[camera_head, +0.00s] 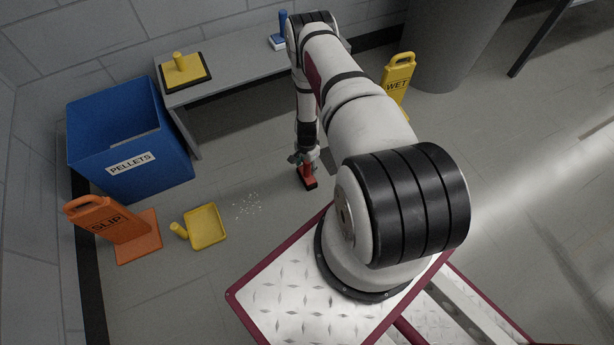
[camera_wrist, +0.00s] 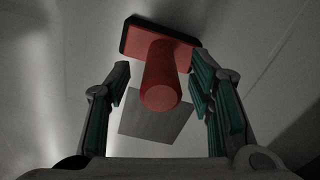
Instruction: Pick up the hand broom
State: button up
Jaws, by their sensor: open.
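A red hand broom (camera_head: 309,181) with a dark edge lies on the grey floor, with its handle standing up. In the wrist view the broom's head (camera_wrist: 135,42) is at the top and its round red handle (camera_wrist: 161,80) points toward the camera. My gripper (camera_wrist: 162,88) is open, with one finger on each side of the handle. A gap shows on the left; the right finger is close to the handle, and I cannot tell if it touches. In the head view my gripper (camera_head: 304,160) is low over the broom and hides part of it.
White pellets (camera_head: 247,206) lie scattered near a yellow dustpan (camera_head: 206,227). An orange SLIP sign (camera_head: 107,226) and a blue PELLETS bin (camera_head: 130,140) stand at left. A grey bench (camera_head: 232,75) bears a yellow-handled tool (camera_head: 184,70) and a blue-handled tool (camera_head: 281,32). A yellow WET sign (camera_head: 397,80) stands behind my arm.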

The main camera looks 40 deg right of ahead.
jog(key=shift+r, duration=0.1)
grip_shut()
